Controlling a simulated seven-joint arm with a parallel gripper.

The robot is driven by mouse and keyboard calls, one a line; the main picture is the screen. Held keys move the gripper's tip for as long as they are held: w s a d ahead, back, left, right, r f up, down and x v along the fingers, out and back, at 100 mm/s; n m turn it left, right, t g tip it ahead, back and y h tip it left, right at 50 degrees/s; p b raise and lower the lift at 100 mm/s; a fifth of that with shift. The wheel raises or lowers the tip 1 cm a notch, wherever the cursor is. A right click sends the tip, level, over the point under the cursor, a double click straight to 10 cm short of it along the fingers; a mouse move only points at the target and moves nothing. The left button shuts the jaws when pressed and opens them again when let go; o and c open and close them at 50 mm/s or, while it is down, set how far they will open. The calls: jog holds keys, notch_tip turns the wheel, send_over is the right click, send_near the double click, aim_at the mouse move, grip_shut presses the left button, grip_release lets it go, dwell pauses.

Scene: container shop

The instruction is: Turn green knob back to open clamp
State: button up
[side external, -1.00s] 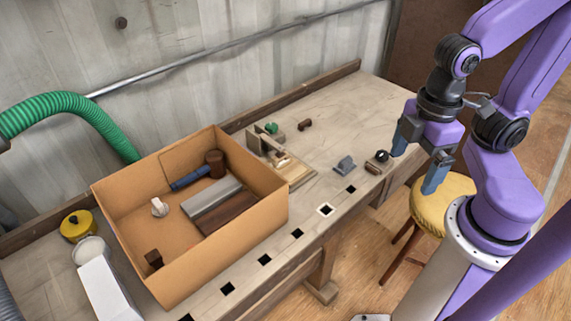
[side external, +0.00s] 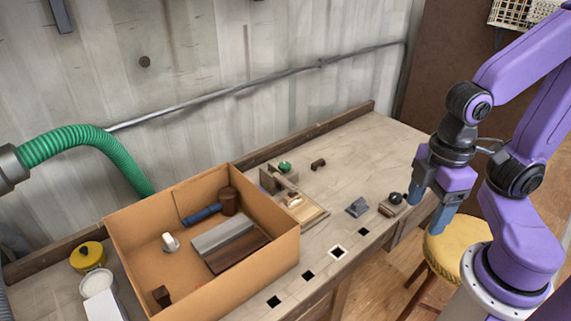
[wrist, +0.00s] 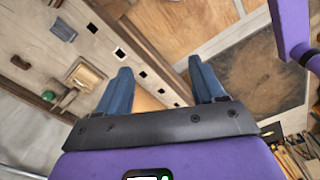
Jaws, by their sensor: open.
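The green knob (side external: 285,168) sits at the back of a small clamp (side external: 270,181) on the bench. The clamp stands by a pale wooden board (side external: 314,215), right of the cardboard box. In the wrist view, the green knob (wrist: 48,95) is at the left, near the board (wrist: 88,72). My gripper (side external: 427,210) is open and empty, off the bench's right front edge above the yellow stool, well apart from the knob. Its two blue fingers also show in the wrist view (wrist: 160,66). The knob's exact turn is too small to tell.
The cardboard box (side external: 136,270) holds several items. A grey block (side external: 357,207) and a block with a black knob (side external: 392,205) lie near the front edge. A brown piece (side external: 318,164) lies behind. The yellow stool (side external: 459,250) stands below my gripper. The right bench top is mostly clear.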

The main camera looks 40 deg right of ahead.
jog(key=w+a+r+m, duration=0.1)
jog(key=w+a+m, duration=0.25)
jog(key=w, duration=0.25)
jog(key=w+a+r+m, duration=0.1)
jog(key=w+a+m, duration=0.1)
jog(key=w+m, duration=0.3)
jog(key=m+y, duration=0.4)
jog(key=m, duration=1.9)
send_over(285, 164)
jog(key=s+d, duration=0.1)
jog(key=d, duration=0.6)
notch_tip(285, 164, down, 7)
jog(key=x, duration=1.7)
jog(key=shift+w+a, duration=0.1)
jog(key=shift+w, duration=0.15)
jog(key=c, duration=1)
